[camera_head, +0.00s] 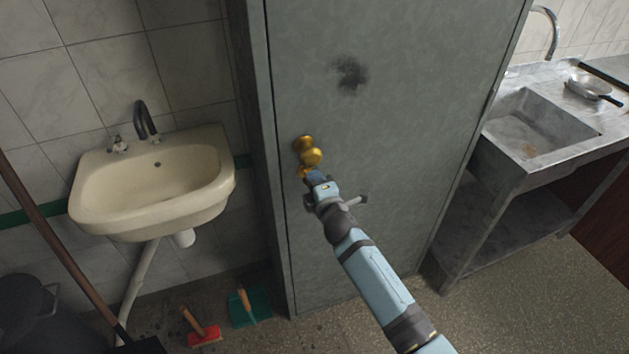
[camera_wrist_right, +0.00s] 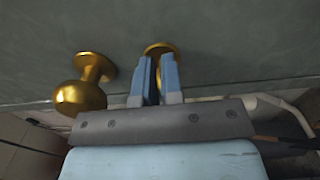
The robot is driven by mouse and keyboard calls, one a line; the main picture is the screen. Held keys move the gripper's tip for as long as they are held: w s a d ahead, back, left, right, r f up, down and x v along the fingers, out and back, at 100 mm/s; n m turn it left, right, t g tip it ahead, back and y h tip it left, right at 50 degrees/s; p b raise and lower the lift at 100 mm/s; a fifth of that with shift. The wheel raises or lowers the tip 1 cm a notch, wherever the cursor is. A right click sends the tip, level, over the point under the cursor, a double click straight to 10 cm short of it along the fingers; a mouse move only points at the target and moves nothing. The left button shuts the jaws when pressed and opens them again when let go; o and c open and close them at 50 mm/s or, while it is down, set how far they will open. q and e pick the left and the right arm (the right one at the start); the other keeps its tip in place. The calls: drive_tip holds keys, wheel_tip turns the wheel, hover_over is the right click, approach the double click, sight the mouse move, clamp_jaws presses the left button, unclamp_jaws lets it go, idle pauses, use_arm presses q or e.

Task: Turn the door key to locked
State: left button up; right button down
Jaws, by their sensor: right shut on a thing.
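A grey door (camera_head: 375,130) with a dark smudge stands in the middle of the head view. A brass knob (camera_head: 312,157) sticks out near its left edge, and shows at the left of the right wrist view (camera_wrist_right: 82,95). Below the knob is a brass key plate (camera_head: 304,173), which shows behind my fingers in the right wrist view (camera_wrist_right: 160,48). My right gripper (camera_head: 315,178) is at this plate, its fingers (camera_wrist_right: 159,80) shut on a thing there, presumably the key. The key itself is hidden between the fingers. My left gripper is not in view.
A cream washbasin (camera_head: 155,185) hangs on the tiled wall at left. A red brush (camera_head: 203,333) and a green dustpan (camera_head: 249,307) lie on the floor. A stone sink (camera_head: 535,125) and a pan (camera_head: 592,88) are at right.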

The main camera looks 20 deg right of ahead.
drive_tip(key=shift+m, duration=0.3)
drive_tip(key=c, duration=1.3)
unclamp_jaws()
drive_tip(key=s, duration=0.7)
drive_tip(key=s+b, duration=0.1)
drive_tip(key=s, duration=0.5)
drive_tip(key=shift+s+d, duration=0.2)
drive_tip(key=shift+s, duration=0.2)
